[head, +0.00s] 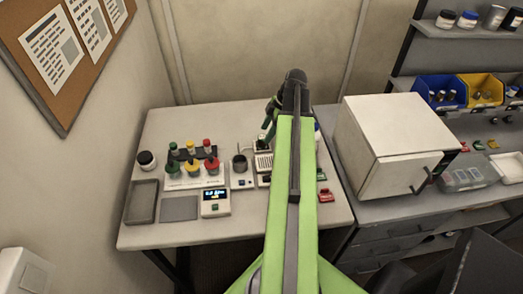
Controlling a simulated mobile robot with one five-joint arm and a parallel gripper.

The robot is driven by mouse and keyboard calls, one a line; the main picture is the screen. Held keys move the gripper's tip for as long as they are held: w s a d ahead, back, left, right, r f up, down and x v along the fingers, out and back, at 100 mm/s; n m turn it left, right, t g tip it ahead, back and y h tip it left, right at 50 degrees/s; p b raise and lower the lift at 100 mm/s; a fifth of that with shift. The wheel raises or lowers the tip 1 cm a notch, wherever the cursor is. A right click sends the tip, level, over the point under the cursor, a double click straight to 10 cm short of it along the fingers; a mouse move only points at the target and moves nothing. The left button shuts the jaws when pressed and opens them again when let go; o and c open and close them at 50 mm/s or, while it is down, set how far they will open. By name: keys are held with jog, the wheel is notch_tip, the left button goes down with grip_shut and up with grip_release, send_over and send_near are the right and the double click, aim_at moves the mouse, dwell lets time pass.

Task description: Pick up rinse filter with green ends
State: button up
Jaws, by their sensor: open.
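I cannot tell for sure which piece is the rinse filter with green ends. A small green-ended piece (321,177) lies on the left table just right of my arm, behind a red one. Another small green piece (479,142) lies on the right bench beyond the white cabinet. My gripper (266,133) is over the back of the left table, pointing down and left, open, with nothing visible between its fingers. My green arm hides part of the table's right side.
The left table (155,236) holds a rack (182,184) with green, yellow and red tops, a display box (215,203), a grey tray (142,202) and a dark-lidded jar (146,160). A white cabinet (385,135) stands at right. Blue and yellow bins (480,90) stand behind.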

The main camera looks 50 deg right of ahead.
aim_at(263, 137)
jog(key=shift+f, duration=0.1)
jog(key=b+x, duration=0.4)
jog(key=x, duration=0.1)
jog(key=shift+w+d+f+b, duration=0.1)
jog(key=shift+w+f+b, duration=0.1)
jog(key=shift+b, duration=0.2)
jog(key=shift+r, duration=0.15)
grip_shut()
